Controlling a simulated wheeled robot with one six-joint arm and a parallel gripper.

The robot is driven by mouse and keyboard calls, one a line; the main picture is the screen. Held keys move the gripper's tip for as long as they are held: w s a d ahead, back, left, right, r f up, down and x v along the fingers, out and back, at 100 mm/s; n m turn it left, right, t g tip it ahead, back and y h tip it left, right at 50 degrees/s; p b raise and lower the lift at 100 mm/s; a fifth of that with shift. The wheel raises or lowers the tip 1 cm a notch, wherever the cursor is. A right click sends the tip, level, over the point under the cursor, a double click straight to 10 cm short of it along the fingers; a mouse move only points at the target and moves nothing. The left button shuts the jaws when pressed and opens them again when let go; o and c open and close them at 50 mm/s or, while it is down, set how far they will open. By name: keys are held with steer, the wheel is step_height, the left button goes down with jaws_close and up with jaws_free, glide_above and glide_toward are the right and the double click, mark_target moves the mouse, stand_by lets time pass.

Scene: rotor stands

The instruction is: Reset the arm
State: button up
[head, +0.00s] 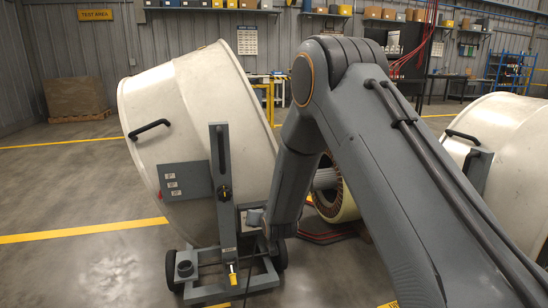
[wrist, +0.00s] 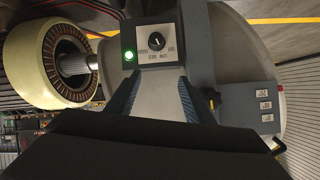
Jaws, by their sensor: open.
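My arm reaches forward and down across the head view to the large white drum (head: 185,115) on its wheeled stand (head: 225,175). My gripper (wrist: 155,78) shows in the wrist view with two dark fingers spread apart and nothing seen between them. In front of the fingertips is a grey control box (wrist: 150,45) with a black rotary knob (wrist: 156,41) and a lit green lamp (wrist: 128,55). I cannot tell whether the fingers touch the box. In the head view my arm hides most of the gripper and part of the box.
A ring-shaped part with copper windings (head: 345,200) sits on a shaft right of the stand. A second white drum (head: 510,135) stands at the right. A grey label panel (head: 186,181) and black handle (head: 150,129) are on the near drum.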

steer(key=s+d+r+n+g+h, duration=0.1)
steer(key=s+d+r+g, duration=0.4)
steer(key=s, duration=1.1)
steer(key=s+d+r+n+g+h+p, duration=0.1)
steer(key=s+d+r+g, duration=0.35)
steer(key=s, duration=1.15)
steer(key=s+d+r+n+g+h, duration=0.15)
steer(key=s+d+r, duration=0.5)
steer(key=s, duration=0.95)
steer(key=d+r+m+p, duration=0.4)
steer(key=d+r+p, duration=0.4)
steer(key=p, duration=1.1)
step_height(320, 180, up, 4)
steer(key=shift+d+r+g, duration=0.1)
steer(key=shift+d+g, duration=0.05)
steer(key=shift+g, duration=0.25)
